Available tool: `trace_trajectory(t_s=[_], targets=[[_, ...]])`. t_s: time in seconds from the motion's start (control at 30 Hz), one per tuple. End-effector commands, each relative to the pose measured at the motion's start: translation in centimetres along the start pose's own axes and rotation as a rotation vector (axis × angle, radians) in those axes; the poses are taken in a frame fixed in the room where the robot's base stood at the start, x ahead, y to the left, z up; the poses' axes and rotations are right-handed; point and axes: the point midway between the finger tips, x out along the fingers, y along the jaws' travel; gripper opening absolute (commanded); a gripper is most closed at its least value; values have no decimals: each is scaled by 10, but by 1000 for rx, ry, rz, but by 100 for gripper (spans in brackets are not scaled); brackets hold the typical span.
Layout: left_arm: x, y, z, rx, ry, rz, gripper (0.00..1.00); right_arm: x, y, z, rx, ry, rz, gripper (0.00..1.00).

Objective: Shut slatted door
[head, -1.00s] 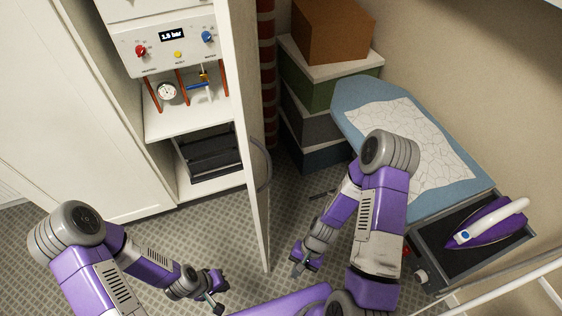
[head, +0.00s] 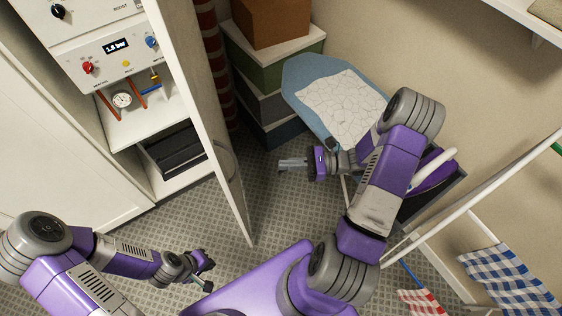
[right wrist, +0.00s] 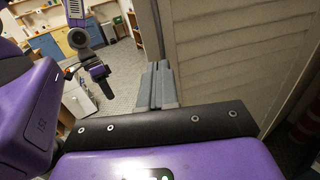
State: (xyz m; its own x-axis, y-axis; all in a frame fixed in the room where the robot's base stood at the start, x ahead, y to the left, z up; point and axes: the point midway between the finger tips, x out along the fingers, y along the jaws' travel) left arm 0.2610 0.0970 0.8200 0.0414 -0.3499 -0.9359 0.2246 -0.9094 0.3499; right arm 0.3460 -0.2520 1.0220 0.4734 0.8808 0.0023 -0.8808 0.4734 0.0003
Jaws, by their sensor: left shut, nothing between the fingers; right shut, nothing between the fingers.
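The slatted door (head: 205,125) stands open, swung out from the front of the white cabinet, seen nearly edge-on in the head view. Its slatted face (right wrist: 235,55) fills the right of the right wrist view. A curved handle (head: 227,160) is on the door's right-hand face. My right gripper (head: 284,164) is shut and empty, to the right of the door, its fingers pointing left toward it. The shut fingers also show in the right wrist view (right wrist: 158,85), in front of the door's edge; I cannot tell whether they touch. My left gripper (head: 208,272) is shut and empty, left of the door's lower end.
The open cabinet holds a control panel (head: 112,55) and a black crate (head: 175,152). Stacked boxes (head: 265,85), an ironing board (head: 300,90) and a drying rack (head: 470,205) with checked cloths stand to the right. Patterned floor (head: 265,210) is clear beside the door.

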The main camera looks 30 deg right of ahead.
Motion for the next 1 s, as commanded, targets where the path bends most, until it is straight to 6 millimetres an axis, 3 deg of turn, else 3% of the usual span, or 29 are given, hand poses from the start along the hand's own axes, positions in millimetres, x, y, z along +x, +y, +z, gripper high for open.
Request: trace_trajectory(t_s=[0.3, 0.5, 0.7, 1.0], targets=[[-6, 2, 0, 0, 0, 0, 0, 71, 2, 0, 1, -1, 8, 0], [-8, 3, 0, 0, 0, 0, 0, 102, 2, 0, 1, 0, 6, 0], [-9, 3, 0, 0, 0, 0, 0, 115, 2, -1, 1, 1, 5, 0], [-9, 3, 0, 0, 0, 0, 0, 116, 1, -1, 0, 2, 4, 0]])
